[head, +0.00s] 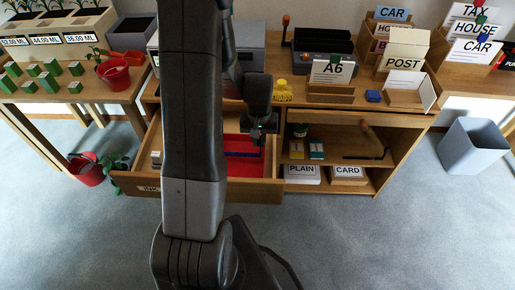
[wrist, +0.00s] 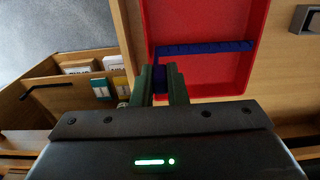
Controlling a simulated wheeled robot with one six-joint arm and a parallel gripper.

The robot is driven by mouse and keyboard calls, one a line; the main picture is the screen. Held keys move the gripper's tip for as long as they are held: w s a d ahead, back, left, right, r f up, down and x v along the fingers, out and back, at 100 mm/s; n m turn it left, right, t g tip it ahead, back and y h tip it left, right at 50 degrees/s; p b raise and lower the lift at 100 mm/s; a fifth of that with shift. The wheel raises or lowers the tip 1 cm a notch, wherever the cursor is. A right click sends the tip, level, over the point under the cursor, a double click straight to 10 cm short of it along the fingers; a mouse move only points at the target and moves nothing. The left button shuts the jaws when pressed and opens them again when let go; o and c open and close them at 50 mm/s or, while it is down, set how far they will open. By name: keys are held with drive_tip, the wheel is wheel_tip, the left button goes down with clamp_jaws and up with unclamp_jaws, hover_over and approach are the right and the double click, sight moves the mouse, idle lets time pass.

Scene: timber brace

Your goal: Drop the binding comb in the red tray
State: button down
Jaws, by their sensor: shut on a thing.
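The red tray (head: 252,166) sits in the open drawer below the desk top, partly hidden by my arm. In the wrist view the red tray (wrist: 205,22) fills the upper middle. The blue binding comb (head: 243,154) shows as a dark blue bar over the tray. In the wrist view the comb (wrist: 210,47) lies across the tray's red floor, its near end between my fingers. My gripper (head: 262,135) points down over the tray, and its fingers (wrist: 160,84) are shut on the comb. I cannot tell whether the comb touches the tray floor.
The open drawer (head: 150,187) reaches out from the desk (head: 400,122). Shelves to its right hold boxes marked PLAIN (head: 302,174) and CARD (head: 347,172). A yellow object (head: 282,92) stands on the desk behind the gripper. A grey bin (head: 472,146) stands on the floor at right.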

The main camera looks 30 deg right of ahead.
sight(259, 145)
drive_tip(key=shift+f, duration=1.9)
drive_tip(key=shift+f+b, duration=0.15)
drive_tip(key=shift+b, duration=0.2)
drive_tip(key=c, duration=1.4)
unclamp_jaws()
drive_tip(key=shift+c, duration=0.2)
drive_tip(key=shift+r, duration=0.2)
wheel_tip(259, 145, up, 12)
drive_tip(key=shift+p, duration=0.8)
